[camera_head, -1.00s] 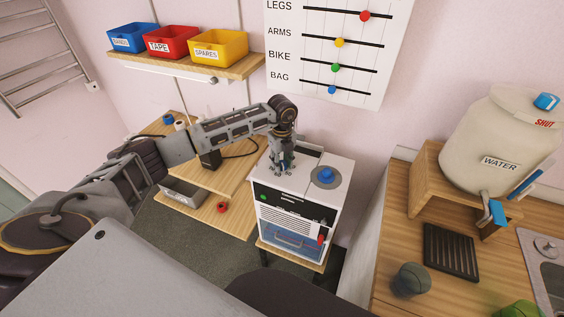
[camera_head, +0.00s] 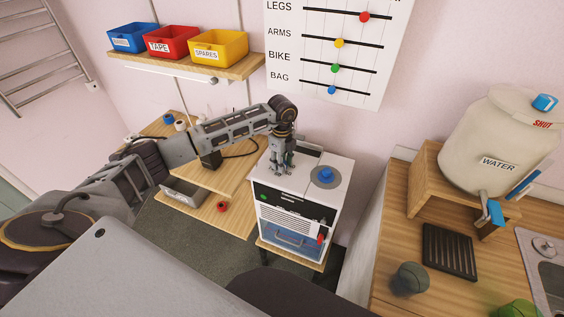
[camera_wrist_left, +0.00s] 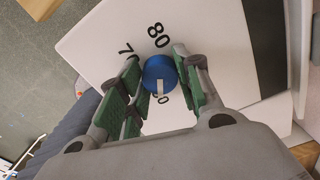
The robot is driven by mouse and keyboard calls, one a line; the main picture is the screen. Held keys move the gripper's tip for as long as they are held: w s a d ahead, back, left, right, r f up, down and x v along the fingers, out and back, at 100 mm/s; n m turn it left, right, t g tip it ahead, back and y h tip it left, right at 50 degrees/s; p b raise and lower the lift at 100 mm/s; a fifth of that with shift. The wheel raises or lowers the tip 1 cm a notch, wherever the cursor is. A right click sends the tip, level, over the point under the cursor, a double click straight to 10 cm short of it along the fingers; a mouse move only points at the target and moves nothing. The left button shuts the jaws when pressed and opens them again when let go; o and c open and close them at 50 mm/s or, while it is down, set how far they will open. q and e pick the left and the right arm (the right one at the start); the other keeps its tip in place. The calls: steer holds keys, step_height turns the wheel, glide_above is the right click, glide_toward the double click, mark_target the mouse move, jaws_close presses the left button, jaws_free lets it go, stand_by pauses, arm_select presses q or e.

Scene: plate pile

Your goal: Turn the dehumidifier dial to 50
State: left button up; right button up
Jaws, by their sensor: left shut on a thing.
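The white dehumidifier (camera_head: 304,205) stands on a low wooden stand in the head view. My left gripper (camera_head: 281,168) points down onto the left part of its top. In the left wrist view, the blue dial (camera_wrist_left: 159,73) with a white pointer mark sits between the green finger pads of my left gripper (camera_wrist_left: 157,82), which is shut on it. The pointer mark faces down the picture, towards a partly hidden number ending in 0. An 80 and a cut-off 7 are printed above the dial. In the head view, the gripper hides the dial. My right gripper is not in view.
A blue knob on a grey disc (camera_head: 326,177) is on the right of the dehumidifier's top. A slider board (camera_head: 335,45) hangs above.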

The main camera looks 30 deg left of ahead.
arm_select(q)
steer(key=shift+w+r, duration=0.1)
steer(key=shift+r, duration=0.05)
steer(key=o, duration=1)
steer(key=shift+o, duration=0.2)
step_height(320, 180, up, 12)
stand_by(0.5)
